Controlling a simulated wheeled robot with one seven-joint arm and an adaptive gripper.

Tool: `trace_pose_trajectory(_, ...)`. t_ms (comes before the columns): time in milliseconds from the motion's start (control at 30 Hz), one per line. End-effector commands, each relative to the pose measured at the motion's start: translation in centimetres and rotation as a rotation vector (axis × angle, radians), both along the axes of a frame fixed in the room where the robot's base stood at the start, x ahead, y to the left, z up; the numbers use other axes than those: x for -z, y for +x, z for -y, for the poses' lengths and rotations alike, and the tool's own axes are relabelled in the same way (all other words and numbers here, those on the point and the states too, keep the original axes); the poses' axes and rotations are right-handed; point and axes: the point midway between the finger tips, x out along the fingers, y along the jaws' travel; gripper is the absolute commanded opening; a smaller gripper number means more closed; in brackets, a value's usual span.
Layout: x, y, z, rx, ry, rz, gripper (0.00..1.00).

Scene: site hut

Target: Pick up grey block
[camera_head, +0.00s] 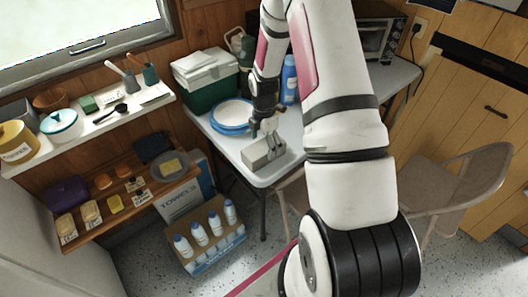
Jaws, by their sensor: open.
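A grey block (260,155) lies near the front left corner of the white folding table (232,158). My gripper (266,136) points down at the block from just above it. Its jaws are open. The picture is too small to tell whether the fingers touch the block or straddle it. My arm covers the right part of the table.
Blue-rimmed plates (232,116), a green cooler (205,88) and a blue bottle (289,80) stand behind the block. A toaster oven (378,40) is at the back right. A folding chair (460,190) stands right. Shelves (105,120) are left, with a bottle carton (212,240) below.

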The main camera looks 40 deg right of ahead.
Motion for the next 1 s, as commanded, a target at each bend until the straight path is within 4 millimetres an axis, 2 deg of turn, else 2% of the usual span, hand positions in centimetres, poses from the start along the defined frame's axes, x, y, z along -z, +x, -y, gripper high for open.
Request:
trace_pose_trajectory(100, 1.6, 0.0, -0.1, 0.000, 0.001, -0.003, 0.82)
trace_pose_trajectory(200, 2.2, 0.0, 0.0, -0.001, 0.000, 0.000, 0.82)
trace_pose_trajectory(433, 2.3, 0.0, 0.0, 0.000, 0.000, 0.001, 0.82)
trace_pose_trajectory(467, 2.3, 0.0, 0.0, 0.000, 0.000, 0.001, 0.77)
trace_pose_trajectory(800, 2.3, 0.0, 0.0, 0.000, 0.000, 0.000, 0.00)
trace_pose_trajectory(1000, 2.2, 0.1, 0.0, 0.000, -0.001, 0.003, 0.00)
